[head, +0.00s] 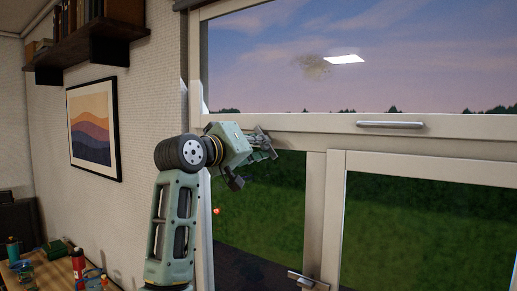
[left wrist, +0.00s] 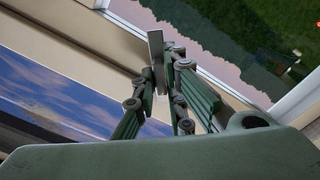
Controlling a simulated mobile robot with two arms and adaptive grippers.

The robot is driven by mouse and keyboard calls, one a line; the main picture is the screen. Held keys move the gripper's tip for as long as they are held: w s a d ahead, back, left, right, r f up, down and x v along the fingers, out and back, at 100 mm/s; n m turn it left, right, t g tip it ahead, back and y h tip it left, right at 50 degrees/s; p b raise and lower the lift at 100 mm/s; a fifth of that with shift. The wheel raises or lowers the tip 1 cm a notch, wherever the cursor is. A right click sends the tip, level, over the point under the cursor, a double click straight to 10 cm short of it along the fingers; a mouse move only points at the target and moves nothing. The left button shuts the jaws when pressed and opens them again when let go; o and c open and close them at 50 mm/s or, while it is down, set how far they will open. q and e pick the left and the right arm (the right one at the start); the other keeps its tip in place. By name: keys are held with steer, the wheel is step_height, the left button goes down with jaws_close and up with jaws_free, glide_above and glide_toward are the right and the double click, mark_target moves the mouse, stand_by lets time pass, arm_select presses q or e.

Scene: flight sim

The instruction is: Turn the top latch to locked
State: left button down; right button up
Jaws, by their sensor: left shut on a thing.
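The top latch shows in the left wrist view as a flat grey bar (left wrist: 156,48) at the pale window frame, standing out from it. My left gripper (head: 264,147) is at the left part of the rail under the upper window pane. In the left wrist view its green-grey fingers (left wrist: 165,72) are shut on the bar. In the head view the gripper hides most of the latch, so I cannot tell its exact angle there. My right gripper is in neither view.
A long grey handle (head: 390,124) sits on the same rail, to the right. A lower latch (head: 307,280) is on the frame at bottom centre. A framed picture (head: 94,128) and a shelf (head: 90,48) are on the left wall. A cluttered table (head: 40,279) is at lower left.

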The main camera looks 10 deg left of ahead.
arm_select(q)
steer(key=shift+m, duration=3.7)
steer(key=shift+f, duration=0.1)
steer(key=c, duration=1.8)
jaws_free()
steer(key=shift+s, duration=0.1)
steer(key=v, duration=1.1)
steer(key=shift+s+a, duration=0.2)
steer(key=shift+s, duration=0.15)
